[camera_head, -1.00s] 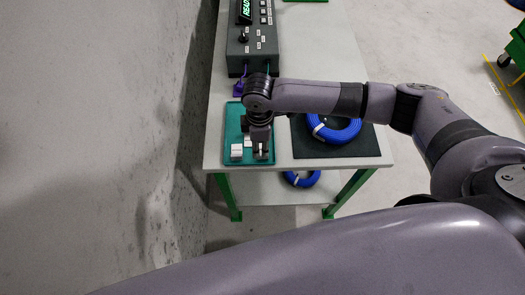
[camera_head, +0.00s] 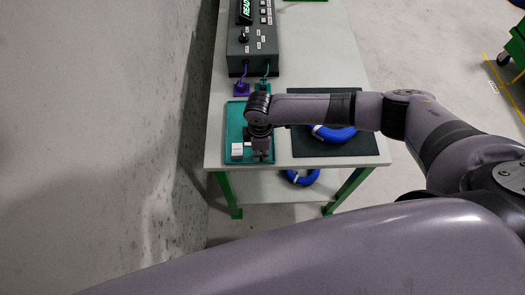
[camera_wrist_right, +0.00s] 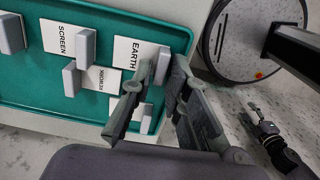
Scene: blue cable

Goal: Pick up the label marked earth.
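The earth label (camera_wrist_right: 135,53) is a white plate with black lettering and a grey upright tab (camera_wrist_right: 163,63). It lies in the teal tray (camera_head: 234,112), which also shows in the right wrist view (camera_wrist_right: 120,20). My right gripper (camera_head: 261,155) is low over the front right of the tray. In the right wrist view its fingers (camera_wrist_right: 163,75) are apart, with the tab between their tips; I cannot tell whether they touch it. My left gripper appears small and dark at the right of that view (camera_wrist_right: 262,120), its finger state unclear.
Other labels with grey tabs lie in the tray, among them the screen label (camera_wrist_right: 66,40). A dark mat (camera_head: 300,145) with a blue cable coil (camera_head: 335,134) is to the right. The control box (camera_head: 251,60) with plugs stands behind. A wall is at left.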

